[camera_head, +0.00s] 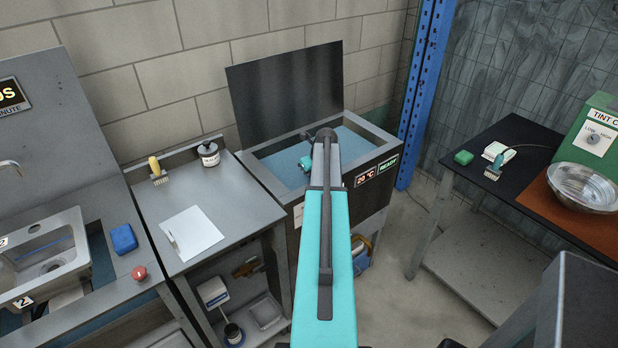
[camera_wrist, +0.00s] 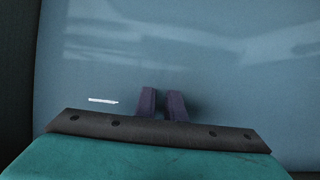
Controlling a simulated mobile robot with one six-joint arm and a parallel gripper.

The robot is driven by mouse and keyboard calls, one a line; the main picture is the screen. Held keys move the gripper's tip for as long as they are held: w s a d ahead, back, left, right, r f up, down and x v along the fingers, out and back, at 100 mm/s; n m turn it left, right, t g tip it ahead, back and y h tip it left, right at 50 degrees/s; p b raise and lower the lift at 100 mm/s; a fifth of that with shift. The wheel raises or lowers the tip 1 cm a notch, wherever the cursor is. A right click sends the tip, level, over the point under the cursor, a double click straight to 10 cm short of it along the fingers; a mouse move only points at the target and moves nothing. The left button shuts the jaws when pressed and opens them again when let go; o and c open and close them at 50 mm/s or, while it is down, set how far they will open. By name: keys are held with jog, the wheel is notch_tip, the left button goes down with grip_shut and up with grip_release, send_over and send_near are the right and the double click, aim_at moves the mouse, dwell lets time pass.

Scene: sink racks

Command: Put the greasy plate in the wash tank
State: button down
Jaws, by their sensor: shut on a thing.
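The wash tank (camera_head: 362,139) stands against the back wall with its dark lid raised and blue liquid inside. Its front carries a red 20 °C display and a green READY sign. My teal arm reaches over its front edge. My gripper (camera_head: 305,163) is over the tank opening, mostly hidden behind my arm. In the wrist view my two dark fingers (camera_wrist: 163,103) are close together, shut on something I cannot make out. A blue surface with soft reflections fills the view beyond them. I cannot make out the greasy plate in either view.
Left of the tank, a steel table (camera_head: 225,188) holds a brush (camera_head: 157,170), a dark jar (camera_head: 209,154) and a paper sheet (camera_head: 190,233). A sink (camera_head: 45,255) is further left. A blue post (camera_head: 424,90) and a black table (camera_head: 512,135) stand on the right.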

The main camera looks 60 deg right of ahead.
jog(key=c, duration=1.8)
grip_release()
jog(key=shift+c, duration=0.2)
jog(key=shift+r, duration=0.1)
jog(key=shift+r, duration=0.5)
jog(key=b+v, duration=0.2)
jog(key=v, duration=0.9)
jog(key=shift+s+r, duration=0.2)
jog(key=shift+r, duration=0.05)
jog(key=shift+a, duration=0.1)
